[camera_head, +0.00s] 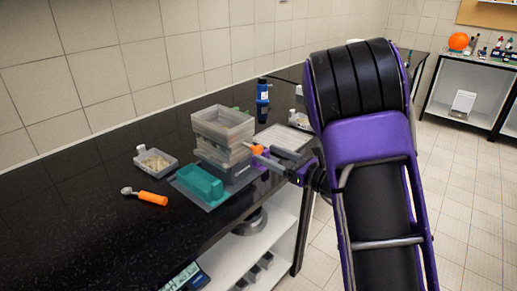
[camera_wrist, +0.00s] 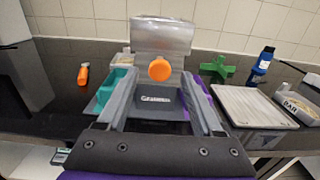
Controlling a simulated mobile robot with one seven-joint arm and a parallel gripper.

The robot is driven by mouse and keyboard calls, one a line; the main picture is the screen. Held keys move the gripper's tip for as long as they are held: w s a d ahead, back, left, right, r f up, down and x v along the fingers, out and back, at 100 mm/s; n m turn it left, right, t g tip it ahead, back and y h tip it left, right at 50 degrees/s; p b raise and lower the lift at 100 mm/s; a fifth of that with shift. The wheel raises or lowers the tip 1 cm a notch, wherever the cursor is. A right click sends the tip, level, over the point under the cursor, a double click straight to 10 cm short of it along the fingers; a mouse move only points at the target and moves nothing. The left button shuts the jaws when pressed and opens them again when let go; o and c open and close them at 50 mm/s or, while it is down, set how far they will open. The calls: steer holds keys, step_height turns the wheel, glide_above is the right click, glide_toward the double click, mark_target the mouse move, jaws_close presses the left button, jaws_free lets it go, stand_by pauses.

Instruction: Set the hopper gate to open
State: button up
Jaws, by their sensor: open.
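The sieve shaker is a stack of translucent grey boxes (camera_head: 222,125) on a dark base on the black bench. An orange round knob (camera_wrist: 159,69) sticks out of its front, and I take it to be the hopper gate handle; it also shows in the head view (camera_head: 257,149). Whether the gate is open or shut cannot be told. My gripper (camera_wrist: 159,78) is open, its fingers pointing at the shaker with the knob between them in the wrist view. Contact with the knob is not visible. In the head view my gripper (camera_head: 262,156) is right of the stack.
A teal bin (camera_head: 200,183) stands close in front of the shaker. An orange-handled scoop (camera_head: 150,198) and a small tray (camera_head: 156,163) lie left. A green cross-shaped thing (camera_wrist: 218,68), a flat pale plate (camera_wrist: 255,106) and a blue bottle (camera_wrist: 264,60) are right of it.

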mark_target(260, 150)
steer(key=shift+x, duration=2.3)
jaws_close()
